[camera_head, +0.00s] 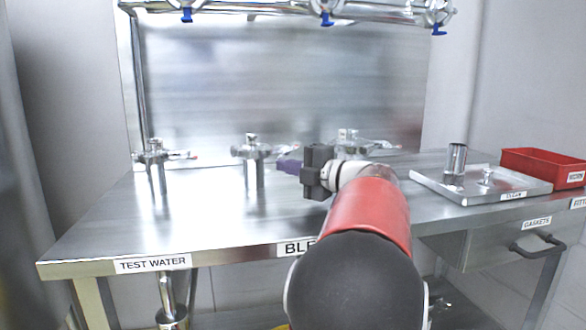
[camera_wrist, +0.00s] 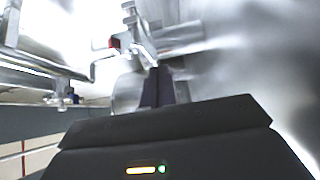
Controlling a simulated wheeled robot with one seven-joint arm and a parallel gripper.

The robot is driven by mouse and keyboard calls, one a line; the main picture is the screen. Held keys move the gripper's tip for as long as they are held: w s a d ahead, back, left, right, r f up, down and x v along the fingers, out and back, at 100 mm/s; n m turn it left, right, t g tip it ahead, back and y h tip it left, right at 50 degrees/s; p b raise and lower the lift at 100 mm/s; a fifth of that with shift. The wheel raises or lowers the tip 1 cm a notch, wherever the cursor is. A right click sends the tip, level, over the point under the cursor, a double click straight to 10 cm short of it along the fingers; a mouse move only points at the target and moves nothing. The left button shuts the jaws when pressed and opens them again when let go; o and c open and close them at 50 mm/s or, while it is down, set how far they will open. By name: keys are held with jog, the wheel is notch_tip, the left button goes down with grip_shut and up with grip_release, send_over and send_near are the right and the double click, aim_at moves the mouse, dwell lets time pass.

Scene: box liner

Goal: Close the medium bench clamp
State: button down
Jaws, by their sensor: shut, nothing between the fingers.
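Three metal clamps stand in a row on the steel bench (camera_head: 215,205): a left clamp (camera_head: 156,157), a middle clamp (camera_head: 251,152) and a right clamp (camera_head: 347,137). No label or clear size difference tells which is the medium one. My gripper (camera_head: 281,165) has purple fingers, shut and empty, just right of the middle clamp at about its handle's height. My arm partly hides the right clamp. In the wrist view, my shut fingers (camera_wrist: 157,88) point at a metal clamp part (camera_wrist: 140,38) with a red tip; whether they touch cannot be told.
A clean tray (camera_head: 468,194) with metal fittings and a red bin (camera_head: 540,167) stand on the bench's right. A pipe with blue-handled valves (camera_head: 327,18) runs overhead. A steel panel (camera_head: 260,80) backs the bench. The bench's front left is clear.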

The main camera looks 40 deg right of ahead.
dwell(0.3)
jog(key=shift+w+d+r+p, duration=0.2)
jog(key=shift+w+d+p, duration=0.25)
jog(key=shift+d, duration=0.2)
jog(key=shift+a, duration=0.1)
